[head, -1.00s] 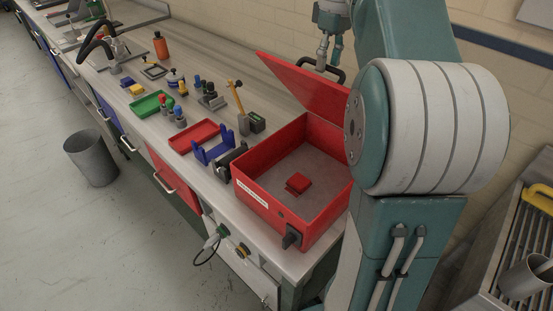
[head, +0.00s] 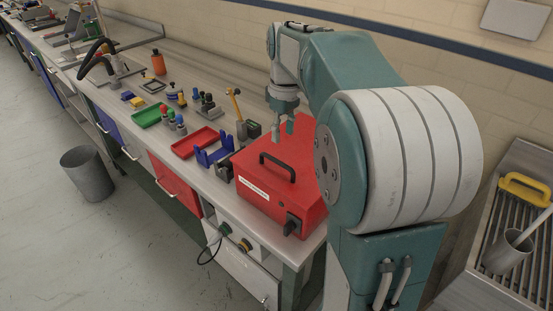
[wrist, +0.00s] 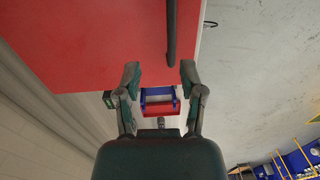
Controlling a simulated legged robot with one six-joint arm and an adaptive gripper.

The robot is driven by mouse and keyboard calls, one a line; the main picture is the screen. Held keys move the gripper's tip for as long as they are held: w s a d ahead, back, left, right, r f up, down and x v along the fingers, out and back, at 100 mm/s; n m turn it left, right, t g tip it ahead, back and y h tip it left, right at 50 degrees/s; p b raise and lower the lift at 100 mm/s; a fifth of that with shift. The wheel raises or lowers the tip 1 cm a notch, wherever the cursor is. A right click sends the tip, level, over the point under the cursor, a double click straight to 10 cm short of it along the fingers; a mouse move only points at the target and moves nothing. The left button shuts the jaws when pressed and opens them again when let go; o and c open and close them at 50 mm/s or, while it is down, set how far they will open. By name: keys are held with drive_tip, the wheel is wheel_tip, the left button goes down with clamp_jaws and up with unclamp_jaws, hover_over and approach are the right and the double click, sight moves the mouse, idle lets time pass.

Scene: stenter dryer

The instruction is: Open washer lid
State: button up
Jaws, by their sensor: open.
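The red washer box (head: 262,202) stands on the bench with its red lid (head: 305,180) down, covering the inside. A dark bar handle (head: 278,165) is on the lid, and a dark knob (head: 292,225) is on the front. My gripper (head: 287,128) is above the back part of the lid, behind the handle, with its fingers apart and empty. In the wrist view, the open fingers (wrist: 160,72) show over the red lid (wrist: 80,35), with the handle (wrist: 171,30) ahead of them. The gripper appears apart from the handle.
A blue holder (head: 213,153), a red tray (head: 195,142), a green tray (head: 149,116) and several small tools lie left of the washer. A grey bin (head: 88,173) stands on the floor. A slatted sink with a yellow-handled item (head: 526,190) is at right.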

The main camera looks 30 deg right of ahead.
sight(277, 161)
drive_tip(key=shift+t+h, duration=0.3)
drive_tip(key=shift+h, duration=0.5)
drive_tip(key=f, duration=0.1)
drive_tip(key=a+f, duration=0.1)
drive_tip(key=f, duration=0.1)
drive_tip(key=shift+s+a+f, duration=0.3)
drive_tip(key=shift+a+f, duration=0.05)
drive_tip(key=shift+f, duration=0.05)
drive_tip(key=shift+a+f+h, duration=0.15)
drive_tip(key=shift+f+h, duration=0.15)
drive_tip(key=shift+f, duration=0.45)
drive_tip(key=s+a+r+m+t, duration=0.1)
drive_tip(key=s+a+m+t, duration=0.1)
drive_tip(key=s+a, duration=0.4)
drive_tip(key=s+a+r+m+t+y, duration=0.1)
drive_tip(key=s+a+t, duration=0.2)
drive_tip(key=s, duration=0.9)
drive_tip(key=a, duration=0.3)
drive_tip(key=shift+s+r+m+y, duration=0.2)
drive_tip(key=shift+m+y, duration=0.1)
drive_tip(key=shift+m, duration=0.1)
drive_tip(key=shift+s+a+f, duration=0.1)
drive_tip(key=shift+s+a, duration=0.1)
drive_tip(key=shift+c, duration=1.3)
clamp_jaws()
